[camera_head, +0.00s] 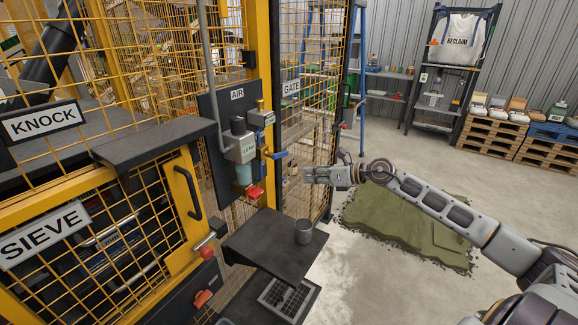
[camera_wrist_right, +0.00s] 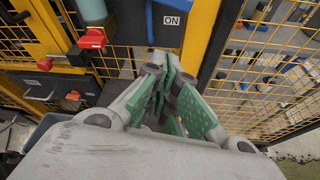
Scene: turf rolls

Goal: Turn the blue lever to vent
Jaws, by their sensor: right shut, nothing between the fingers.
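The blue lever (camera_head: 279,155) is on the valve piping of the AIR panel (camera_head: 215,140), on the yellow post beside the GATE sign. It sticks out to the right in the head view. In the right wrist view a blue bar (camera_wrist_right: 150,22), which looks like the lever, stands at the top edge beside an ON label (camera_wrist_right: 171,20). My right gripper (camera_head: 308,174) is just right of and below the lever, apart from it, with fingers pointing left. Its green-padded fingers (camera_wrist_right: 166,75) are closed together and empty. My left gripper is not in view.
A dark shelf (camera_head: 270,248) with a metal cup (camera_head: 303,231) is below. Yellow mesh fencing (camera_head: 305,110) stands behind. Open floor with turf (camera_head: 400,225) lies to the right.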

